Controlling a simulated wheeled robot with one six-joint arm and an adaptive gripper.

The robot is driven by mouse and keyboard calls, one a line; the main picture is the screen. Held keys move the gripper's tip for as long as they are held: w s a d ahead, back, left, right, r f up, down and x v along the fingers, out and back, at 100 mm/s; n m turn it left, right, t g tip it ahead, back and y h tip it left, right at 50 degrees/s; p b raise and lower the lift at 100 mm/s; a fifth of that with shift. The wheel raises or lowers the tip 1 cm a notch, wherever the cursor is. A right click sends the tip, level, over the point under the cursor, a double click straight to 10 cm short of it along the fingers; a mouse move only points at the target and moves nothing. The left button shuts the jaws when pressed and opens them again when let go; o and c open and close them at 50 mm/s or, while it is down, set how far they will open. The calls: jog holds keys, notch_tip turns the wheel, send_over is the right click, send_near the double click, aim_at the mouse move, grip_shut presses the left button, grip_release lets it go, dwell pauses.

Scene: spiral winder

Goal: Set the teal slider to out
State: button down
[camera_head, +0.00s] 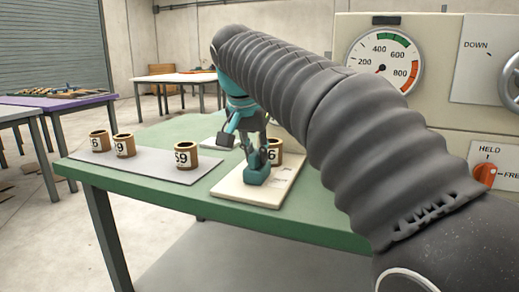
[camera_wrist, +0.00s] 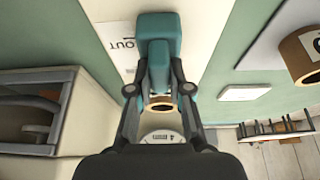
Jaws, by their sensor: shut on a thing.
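The teal slider (camera_head: 256,174) sits on a cream plate (camera_head: 240,192) on the green table. My gripper (camera_head: 259,155) points down at it and is shut on its upright part. In the wrist view the slider (camera_wrist: 158,28) lies between the two dark fingertips (camera_wrist: 159,88). A label reading OUT (camera_wrist: 122,45) is printed on the plate just left of the slider. A tan ring-shaped core (camera_wrist: 158,104) shows between the fingers, and a numbered core (camera_head: 276,150) stands behind the gripper in the head view, partly hidden.
Several tan numbered cores, one marked 59 (camera_head: 186,155), stand on a grey mat (camera_head: 140,168) to the left. At right a machine panel carries a round gauge (camera_head: 383,62) and an orange HELD/FREE knob (camera_head: 485,174). My arm hides much of the right side.

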aim_at(250, 162)
jog(key=shift+s+a, duration=0.25)
jog(key=shift+s, duration=0.4)
jog(key=shift+s+a, duration=0.25)
jog(key=shift+s, duration=0.4)
jog(key=c, duration=1.1)
grip_release()
jog(key=shift+s+a, duration=0.15)
jog(key=shift+a, duration=0.05)
jog(key=shift+d, duration=0.15)
jog(key=v, duration=1.2)
